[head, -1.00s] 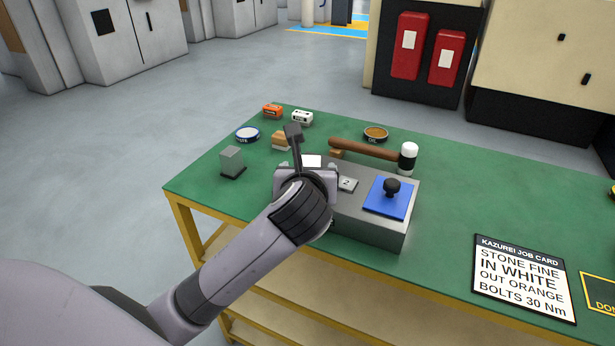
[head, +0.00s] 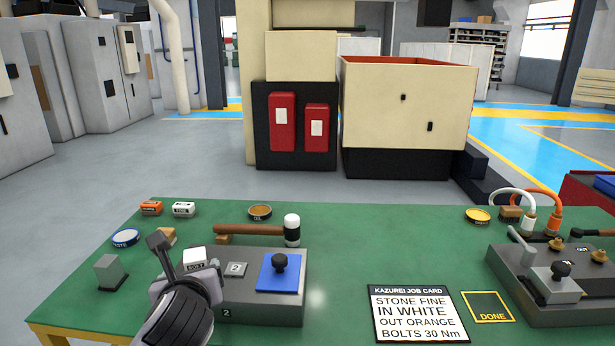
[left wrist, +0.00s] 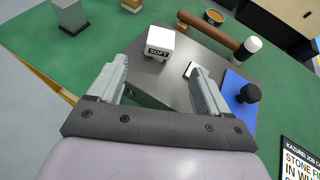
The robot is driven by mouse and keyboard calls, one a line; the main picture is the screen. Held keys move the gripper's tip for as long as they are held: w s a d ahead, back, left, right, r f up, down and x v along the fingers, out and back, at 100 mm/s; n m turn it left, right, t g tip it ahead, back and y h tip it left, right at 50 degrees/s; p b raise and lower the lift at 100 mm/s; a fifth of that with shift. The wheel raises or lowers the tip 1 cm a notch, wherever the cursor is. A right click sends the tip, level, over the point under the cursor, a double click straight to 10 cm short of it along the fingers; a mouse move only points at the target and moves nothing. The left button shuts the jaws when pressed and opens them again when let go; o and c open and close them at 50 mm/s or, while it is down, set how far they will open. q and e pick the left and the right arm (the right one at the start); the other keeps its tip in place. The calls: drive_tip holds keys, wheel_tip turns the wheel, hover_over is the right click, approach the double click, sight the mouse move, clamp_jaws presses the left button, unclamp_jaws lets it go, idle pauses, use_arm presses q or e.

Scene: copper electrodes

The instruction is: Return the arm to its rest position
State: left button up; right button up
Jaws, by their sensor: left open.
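My left gripper (left wrist: 160,92) is open and empty in the left wrist view. Its fingers point toward a grey block-shaped fixture (left wrist: 175,72) on the green table. A white block marked "SOFT" (left wrist: 160,42) sits on the fixture beyond the fingertips, apart from them. In the head view my left arm comes up from the bottom, and its wrist hides the fixture's left part. My right gripper is not in view.
A mallet (head: 255,230) lies behind the fixture. A grey block (head: 110,271), a blue-rimmed tin (head: 125,238) and small orange and white blocks stand at left. A job card (head: 416,314) lies right of centre. A second fixture (head: 530,300) with cables stands far right. The middle is clear.

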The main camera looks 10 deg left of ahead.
use_arm(q)
drive_tip(key=s+d+f+n+g+h, duration=0.1)
drive_tip(key=s+f+n+g+h, duration=0.15)
drive_tip(key=s+f+n, duration=0.5)
drive_tip(key=s+f+n+g+h, duration=0.1)
drive_tip(key=s+f+n+g, duration=0.3)
drive_tip(key=s+n, duration=0.7)
drive_tip(key=s+d+f+n+g+h, duration=0.1)
drive_tip(key=s+f+n+g+h, duration=0.1)
drive_tip(key=s+f+n, duration=0.6)
drive_tip(key=w+d+f+n+t+h, duration=0.1)
drive_tip(key=w+d+f+t+h, duration=0.1)
drive_tip(key=w+f+t, duration=0.2)
wheel_tip(320, 180, down, 4)
drive_tip(key=t, duration=0.3)
drive_tip(key=shift+w+d+f, duration=0.15)
drive_tip(key=shift+w+d, duration=0.2)
